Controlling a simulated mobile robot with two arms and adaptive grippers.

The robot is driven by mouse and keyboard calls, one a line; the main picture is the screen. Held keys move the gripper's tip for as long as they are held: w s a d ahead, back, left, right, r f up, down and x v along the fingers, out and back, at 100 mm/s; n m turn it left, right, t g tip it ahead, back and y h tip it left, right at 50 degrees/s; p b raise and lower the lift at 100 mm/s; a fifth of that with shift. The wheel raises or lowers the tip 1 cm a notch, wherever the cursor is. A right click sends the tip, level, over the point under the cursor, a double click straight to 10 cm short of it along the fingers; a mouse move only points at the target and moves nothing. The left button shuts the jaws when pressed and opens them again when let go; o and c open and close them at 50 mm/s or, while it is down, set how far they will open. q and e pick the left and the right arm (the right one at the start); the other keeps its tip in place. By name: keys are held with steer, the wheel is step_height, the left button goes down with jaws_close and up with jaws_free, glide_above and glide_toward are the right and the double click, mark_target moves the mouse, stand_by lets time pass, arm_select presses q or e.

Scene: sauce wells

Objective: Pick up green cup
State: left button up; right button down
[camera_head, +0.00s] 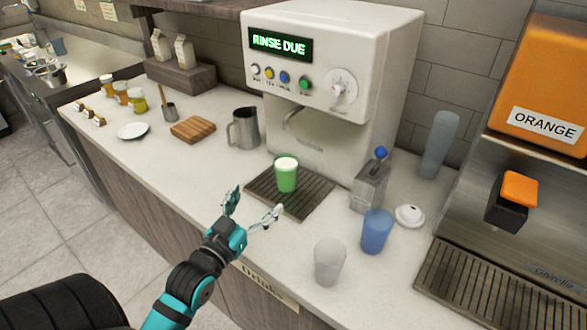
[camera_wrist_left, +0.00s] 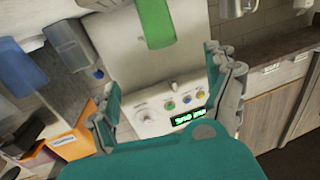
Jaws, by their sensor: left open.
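The green cup (camera_head: 286,175) stands upright on the dark drip tray (camera_head: 313,204) in front of the white drinks machine (camera_head: 330,70). It has a pale top. My left gripper (camera_head: 252,207) is open and empty, in front of the tray and a little left of the cup, with its fingers spread towards it. In the left wrist view the green cup (camera_wrist_left: 155,22) shows at the top, beyond the open fingers (camera_wrist_left: 165,105), apart from them. My right gripper is in neither view.
A clear cup (camera_head: 329,262) and a blue cup (camera_head: 376,231) stand to the right, near a white lid (camera_head: 409,216). A metal pitcher (camera_head: 243,129) and a wooden board (camera_head: 193,129) are left of the machine. An orange dispenser (camera_head: 540,80) stands at the right.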

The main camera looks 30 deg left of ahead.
arm_select(q)
steer(key=p, duration=0.2)
glide_toward(291, 156)
steer(key=s+r, duration=0.1)
steer(key=s, duration=0.2)
steer(key=w, duration=0.3)
steer(key=shift+w+d+f, duration=0.15)
steer(key=shift+w+d, duration=0.05)
steer(key=shift+d, duration=0.1)
steer(key=shift+w+a, duration=0.1)
steer(key=shift+w, duration=0.6)
steer(key=shift+w+p, duration=0.2)
steer(key=shift+p, duration=0.15)
steer(key=w, duration=0.1)
steer(key=w+p, duration=0.1)
steer(key=w, duration=0.1)
steer(key=w+a, duration=0.1)
steer(key=shift+w+f, duration=0.15)
steer(key=shift+f, duration=0.15)
steer(key=shift+w, duration=0.3)
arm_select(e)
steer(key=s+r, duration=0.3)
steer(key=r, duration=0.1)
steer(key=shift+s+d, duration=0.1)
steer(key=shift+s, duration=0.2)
arm_select(q)
steer(key=shift+s, duration=0.1)
steer(key=shift+c, duration=0.3)
